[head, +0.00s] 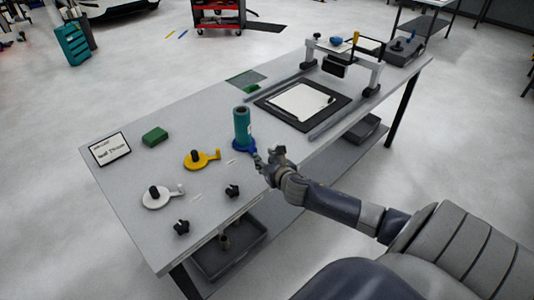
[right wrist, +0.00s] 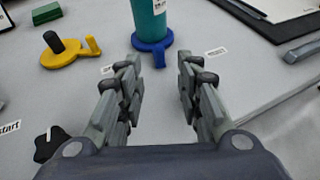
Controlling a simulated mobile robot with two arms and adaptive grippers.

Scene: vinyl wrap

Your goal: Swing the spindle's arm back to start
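The blue spindle (head: 243,146) stands on the table with a teal roll (head: 242,122) upright on it. Its short blue arm (right wrist: 159,59) points toward my right gripper, and lies between two small white labels in the right wrist view. The left label (right wrist: 108,69) is too small to read; the right label (right wrist: 216,51) is also unclear. My right gripper (right wrist: 158,75) is open, its fingers on either side of the blue arm in the picture and nearer the camera; I see no contact. In the head view, my right gripper (head: 264,164) is just in front of the spindle. My left gripper is not in view.
A yellow spindle (head: 203,161) and a white spindle (head: 159,197) stand to the left, without rolls. Black knobs (head: 232,190) lie near the front edge. A green block (head: 155,136) and a sign (head: 110,148) are at the left. A dark mat (head: 268,107) lies to the right.

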